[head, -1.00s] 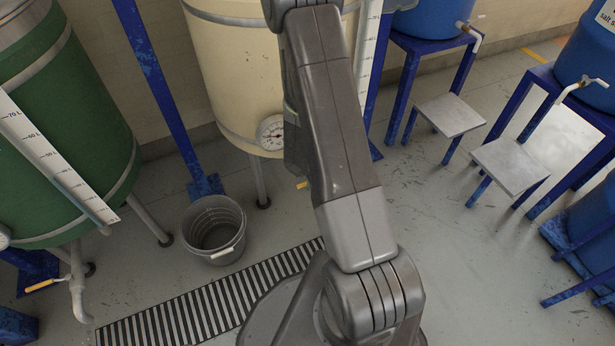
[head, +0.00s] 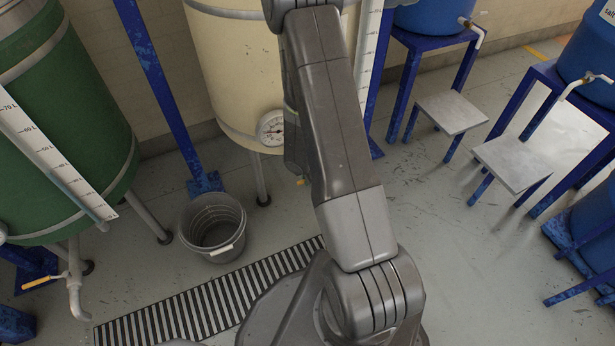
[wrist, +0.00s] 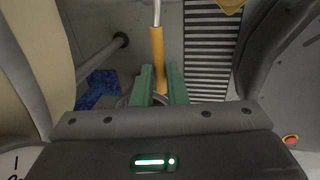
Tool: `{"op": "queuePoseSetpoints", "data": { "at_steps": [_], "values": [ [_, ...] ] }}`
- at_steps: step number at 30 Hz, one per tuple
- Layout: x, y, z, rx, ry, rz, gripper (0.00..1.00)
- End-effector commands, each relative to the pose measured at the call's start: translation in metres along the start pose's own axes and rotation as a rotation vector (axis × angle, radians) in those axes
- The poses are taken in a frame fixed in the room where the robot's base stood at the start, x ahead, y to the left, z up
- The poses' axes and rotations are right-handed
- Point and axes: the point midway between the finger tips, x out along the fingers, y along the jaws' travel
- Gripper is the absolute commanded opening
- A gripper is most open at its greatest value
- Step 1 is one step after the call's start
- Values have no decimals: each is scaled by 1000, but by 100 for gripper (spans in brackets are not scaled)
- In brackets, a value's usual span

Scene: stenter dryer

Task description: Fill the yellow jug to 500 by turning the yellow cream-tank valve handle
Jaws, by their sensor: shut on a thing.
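The cream tank (head: 232,65) stands behind my arm in the head view; its side also fills the left of the wrist view (wrist: 25,75). In the wrist view, the green fingers of my gripper (wrist: 160,90) are shut on the yellow valve handle (wrist: 157,50), which joins a metal stem above. A small yellow bit beside my arm in the head view may be part of this handle. A yellow thing (wrist: 230,5), perhaps the jug, is cut off at the top of the wrist view; its fill level cannot be seen. My arm hides the gripper in the head view.
A grey bucket (head: 212,228) stands on the floor by the drain grate (head: 215,300). A green tank (head: 70,130) with its own orange-handled valve is at left. Blue barrels on stands and small grey-topped stools (head: 452,112) are at right. Floor between is clear.

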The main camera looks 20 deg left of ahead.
Motion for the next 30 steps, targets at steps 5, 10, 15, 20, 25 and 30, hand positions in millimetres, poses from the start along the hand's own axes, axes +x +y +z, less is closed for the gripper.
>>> {"op": "queuePoseSetpoints", "data": {
  "at_steps": [5, 10, 15, 20, 25, 30],
  "values": [
    [0, 0, 0, 0, 0, 0, 0],
    [0, 0, 0, 0, 0, 0, 0],
    [0, 0, 0, 0, 0, 0, 0],
    [0, 0, 0, 0, 0, 0, 0],
    [-1, -3, 1, -24, 5, -1, 0],
    [-4, -19, 6, -225, 46, -2, 0]
  ]
}}
